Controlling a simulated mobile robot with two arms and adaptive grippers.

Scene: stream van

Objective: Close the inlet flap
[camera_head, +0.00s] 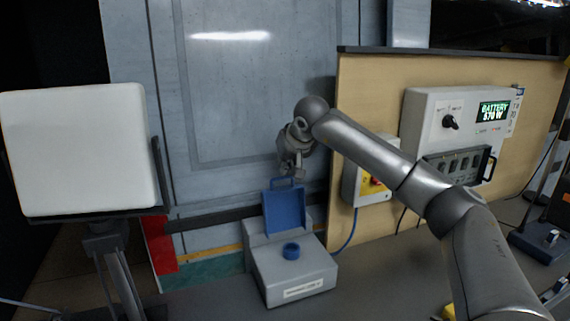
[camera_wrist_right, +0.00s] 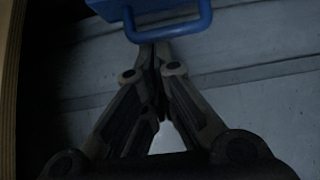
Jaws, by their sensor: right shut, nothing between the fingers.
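The inlet flap is a blue panel (camera_head: 284,208) standing raised at the back of a grey box (camera_head: 292,268), with a blue loop handle on its top edge. A round blue inlet (camera_head: 291,250) shows uncovered on the box top. My right gripper (camera_head: 292,172) is just above the flap's handle, pointing down, with its fingers together and empty. In the right wrist view the fingertips (camera_wrist_right: 150,45) are close to the blue handle (camera_wrist_right: 172,30); I cannot tell whether they touch it. My left gripper is not in view.
A white square panel light (camera_head: 78,150) on a stand is at the left. A control box with a battery display (camera_head: 492,111) and a box with a red knob (camera_head: 376,182) are on the wooden partition (camera_head: 372,80). A blue cable runs near the grey box.

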